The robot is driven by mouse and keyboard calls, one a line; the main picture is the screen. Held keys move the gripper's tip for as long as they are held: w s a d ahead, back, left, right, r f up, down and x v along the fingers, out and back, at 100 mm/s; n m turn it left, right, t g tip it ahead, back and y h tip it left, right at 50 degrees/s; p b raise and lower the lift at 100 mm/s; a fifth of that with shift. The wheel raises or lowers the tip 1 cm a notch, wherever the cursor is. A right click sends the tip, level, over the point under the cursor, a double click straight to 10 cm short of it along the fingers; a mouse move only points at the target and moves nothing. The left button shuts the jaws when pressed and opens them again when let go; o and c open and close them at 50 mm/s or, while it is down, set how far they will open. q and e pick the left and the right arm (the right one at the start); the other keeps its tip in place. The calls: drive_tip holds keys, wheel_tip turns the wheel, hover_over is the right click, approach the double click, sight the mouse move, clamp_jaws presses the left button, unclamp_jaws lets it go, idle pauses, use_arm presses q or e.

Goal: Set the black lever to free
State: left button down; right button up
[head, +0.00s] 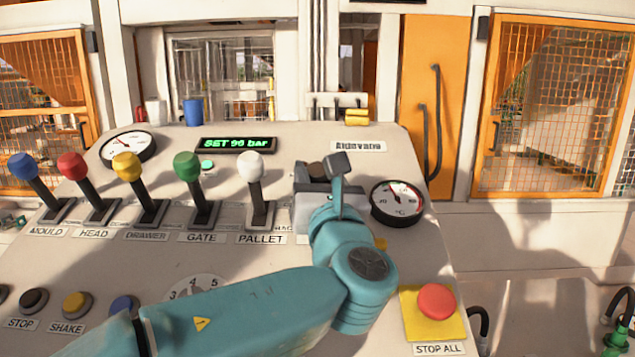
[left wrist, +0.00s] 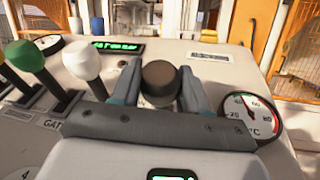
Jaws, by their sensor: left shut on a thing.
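The black lever's dark round knob (left wrist: 160,78) sits between the two fingers of my left gripper (left wrist: 161,92) in the left wrist view. In the head view the same knob (head: 316,171) shows just behind my teal wrist, right of the white PALLET lever. My left gripper (head: 325,168) is shut on it. The lever's shaft, slot and label are hidden by my gripper and arm, so I cannot tell its setting. My right gripper is not in view.
The white lever (head: 252,167) stands close on the left, then the green lever (head: 187,167) and several more. A temperature gauge (head: 398,204) is close on the right. A red STOP ALL button (head: 437,302) is at the panel's lower right. A display (head: 236,144) reads SET 90 bar.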

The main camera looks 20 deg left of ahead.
use_arm(q)
drive_tip(key=shift+s+d+f+b, duration=0.2)
drive_tip(key=shift+s+f+b, duration=0.25)
drive_tip(key=shift+s+f, duration=0.15)
drive_tip(key=shift+s+d+f+b, duration=0.2)
drive_tip(key=shift+s+f+b, duration=0.25)
drive_tip(key=shift+s, duration=0.15)
drive_tip(key=c, duration=0.9)
unclamp_jaws()
drive_tip(key=shift+f, duration=0.1)
drive_tip(key=shift+c, duration=0.2)
drive_tip(key=o, duration=0.3)
drive_tip(key=shift+s, duration=0.15)
drive_tip(key=b+v, duration=0.2)
drive_tip(key=v, duration=1.4)
drive_tip(key=shift+s+d, duration=0.1)
